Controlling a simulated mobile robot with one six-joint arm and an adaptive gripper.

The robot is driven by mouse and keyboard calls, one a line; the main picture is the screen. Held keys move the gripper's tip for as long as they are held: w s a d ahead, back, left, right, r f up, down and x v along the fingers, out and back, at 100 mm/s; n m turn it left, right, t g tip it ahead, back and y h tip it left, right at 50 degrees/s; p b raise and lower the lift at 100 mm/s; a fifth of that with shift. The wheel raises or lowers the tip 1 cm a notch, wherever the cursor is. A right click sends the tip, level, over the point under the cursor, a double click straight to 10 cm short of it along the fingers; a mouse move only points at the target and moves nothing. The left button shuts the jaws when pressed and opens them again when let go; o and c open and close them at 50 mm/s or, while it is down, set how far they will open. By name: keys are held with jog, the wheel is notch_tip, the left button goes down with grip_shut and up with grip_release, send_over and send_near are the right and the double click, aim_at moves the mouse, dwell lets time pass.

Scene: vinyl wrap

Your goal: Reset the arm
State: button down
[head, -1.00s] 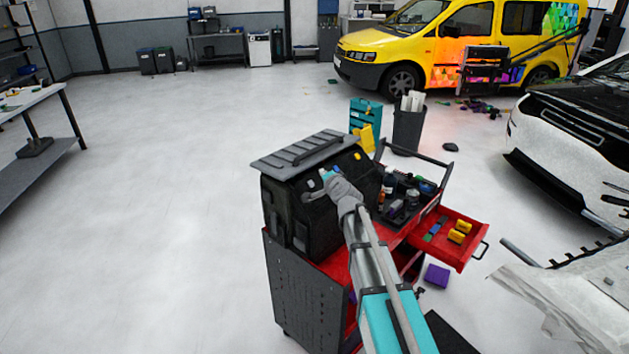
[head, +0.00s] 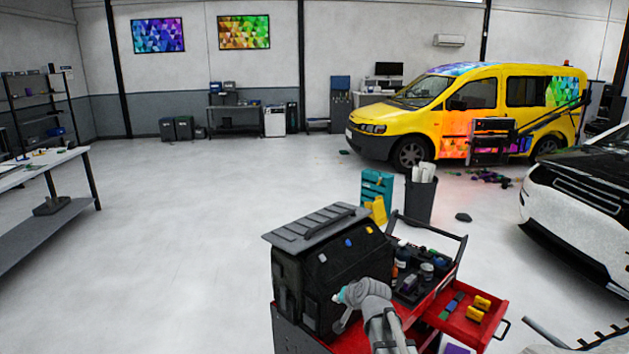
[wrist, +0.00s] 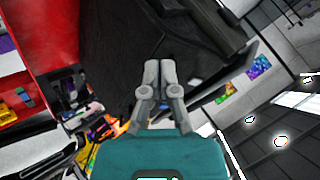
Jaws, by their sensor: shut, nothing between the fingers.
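My gripper (wrist: 160,72) shows in the wrist view with its two grey fingers together and nothing between them. In the head view my grey and teal wrist is low in the picture, in front of the black case (head: 318,270) with the ribbed dark grey lid. The fingers are hard to make out there. In the wrist view a large black surface, probably this case, lies beyond the fingertips. I cannot tell whether they touch it.
The case stands on a red tool cart (head: 430,300) with a tray of bottles and an open drawer (head: 470,318). Behind are a dark bin (head: 419,200) and a teal box (head: 376,188). A yellow van (head: 470,110) and a white car (head: 580,190) stand right.

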jog(key=s+d+f+n+g+h, duration=0.2)
jog(key=s+d+f+g, duration=0.1)
jog(key=s, duration=0.8)
jog(key=s+d+f+n+g+h, duration=0.2)
jog(key=s+d+g, duration=0.3)
jog(key=s, duration=0.6)
jog(key=shift+s+d+f+h, duration=0.2)
jog(key=shift+d+f+h, duration=0.2)
jog(key=shift+d+f, duration=0.25)
jog(key=shift+a+r, duration=0.1)
jog(key=shift+s+r, duration=0.1)
jog(key=shift+s, duration=0.35)
